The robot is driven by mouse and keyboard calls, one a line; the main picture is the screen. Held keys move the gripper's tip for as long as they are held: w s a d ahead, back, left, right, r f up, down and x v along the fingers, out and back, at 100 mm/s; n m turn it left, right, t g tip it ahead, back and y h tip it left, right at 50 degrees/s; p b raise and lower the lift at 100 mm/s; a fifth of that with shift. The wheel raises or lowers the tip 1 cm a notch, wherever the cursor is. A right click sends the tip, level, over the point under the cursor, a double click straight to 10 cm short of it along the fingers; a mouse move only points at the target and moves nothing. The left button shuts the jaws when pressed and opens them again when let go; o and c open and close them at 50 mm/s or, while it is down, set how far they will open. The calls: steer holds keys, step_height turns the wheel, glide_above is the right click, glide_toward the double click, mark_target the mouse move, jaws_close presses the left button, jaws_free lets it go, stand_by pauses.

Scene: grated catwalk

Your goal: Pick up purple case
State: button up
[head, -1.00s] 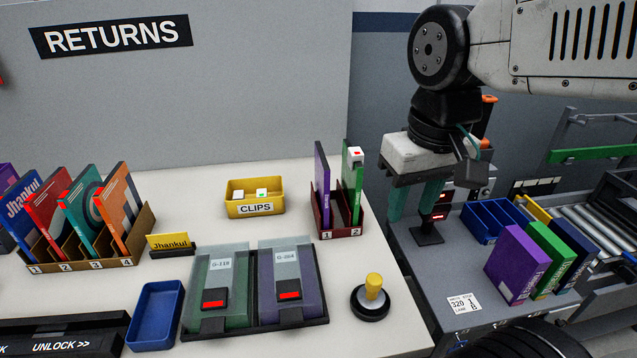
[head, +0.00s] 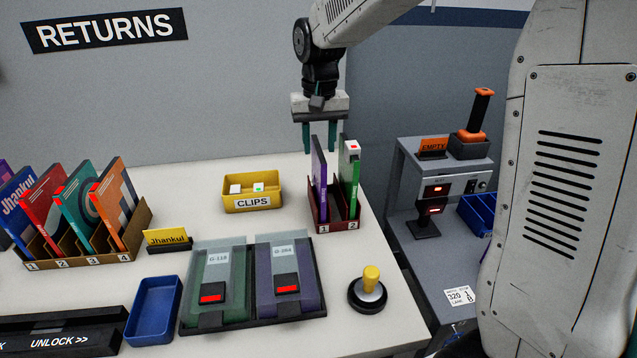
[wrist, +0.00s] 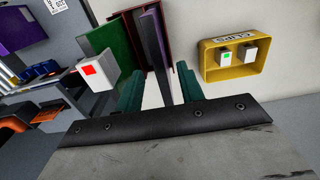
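A thin purple case (head: 319,178) stands upright in slot 1 of a dark red two-slot holder (head: 322,226) on the white counter. In the wrist view the purple case (wrist: 156,35) lies between my two fingers in the picture. My gripper (head: 319,146) points down at the top of the case, with its teal fingers open on either side. I cannot tell whether the fingertips reach below its top edge. In the wrist view my gripper (wrist: 160,88) holds nothing. A green case (head: 348,185) with a white, red-lit clip (head: 352,149) stands in slot 2.
A yellow CLIPS bin (head: 253,194) with two white clips stands left of the holder. Green (head: 222,285) and purple (head: 288,290) cases lie in a black tray in front, near a yellow-knobbed button (head: 370,285). A side table (head: 432,258) is at right.

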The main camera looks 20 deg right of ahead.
mark_target(318, 162)
steer(key=f, duration=0.6)
steer(key=shift+w, duration=0.2)
steer(key=shift+r, duration=0.1)
jaws_close()
